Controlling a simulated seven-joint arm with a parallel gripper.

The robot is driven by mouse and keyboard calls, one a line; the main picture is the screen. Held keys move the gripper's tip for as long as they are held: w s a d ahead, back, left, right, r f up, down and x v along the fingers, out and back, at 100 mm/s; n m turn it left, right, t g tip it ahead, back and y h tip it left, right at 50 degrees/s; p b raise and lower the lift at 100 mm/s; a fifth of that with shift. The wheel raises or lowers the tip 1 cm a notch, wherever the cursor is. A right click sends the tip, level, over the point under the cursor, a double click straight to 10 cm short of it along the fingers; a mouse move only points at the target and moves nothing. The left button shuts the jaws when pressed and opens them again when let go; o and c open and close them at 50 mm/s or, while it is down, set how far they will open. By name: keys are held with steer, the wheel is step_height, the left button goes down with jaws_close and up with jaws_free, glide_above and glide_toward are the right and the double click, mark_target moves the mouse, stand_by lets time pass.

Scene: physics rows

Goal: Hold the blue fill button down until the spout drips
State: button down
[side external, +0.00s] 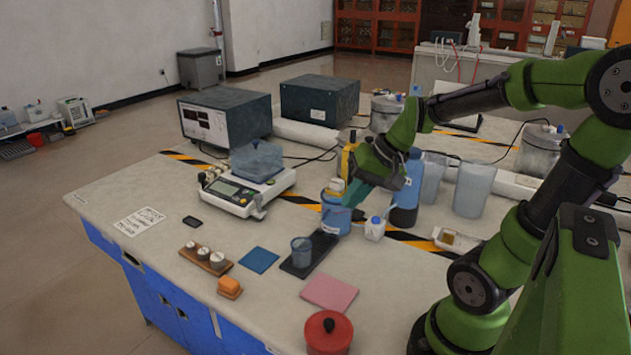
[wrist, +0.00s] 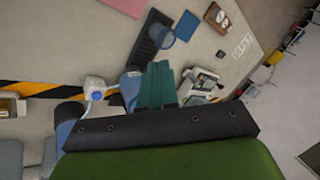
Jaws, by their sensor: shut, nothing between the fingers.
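A blue dispenser-like container (side external: 335,218) stands at the back end of a black tray (side external: 325,243). A clear bluish cup (side external: 301,251) stands on the tray's front part and also shows in the wrist view (wrist: 162,37). My gripper (side external: 353,195) is shut and empty, with its teal fingers pointing down over or beside the container's top. In the wrist view the closed fingers (wrist: 158,70) cover part of the blue container (wrist: 130,86). I cannot make out the fill button or the spout, and I cannot tell whether the fingertips touch anything. No drip is visible.
A small white bottle with a blue cap (side external: 375,229) stands close to the right of the container. A balance (side external: 247,190) is to the left, and a dark blue bottle (side external: 406,200) and clear beakers are behind right. A pink pad (side external: 328,293) and a red pot (side external: 328,333) lie in front.

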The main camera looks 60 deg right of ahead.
steer(key=m+t, duration=0.2)
glide_above(380, 219)
steer(key=s+a, duration=0.1)
steer(key=a, duration=0.3)
step_height(380, 219, down, 4)
steer(key=d+n, duration=0.1)
steer(key=d+n+t, duration=0.1)
steer(key=w+d+r+n, duration=0.1)
steer(key=d, duration=0.1)
steer(key=shift+n+h, duration=0.4)
steer(key=shift+f, duration=4.45)
steer(key=shift+f, duration=0.15)
steer(key=shift+f, duration=0.25)
steer(key=shift+f, duration=0.45)
stand_by(0.3)
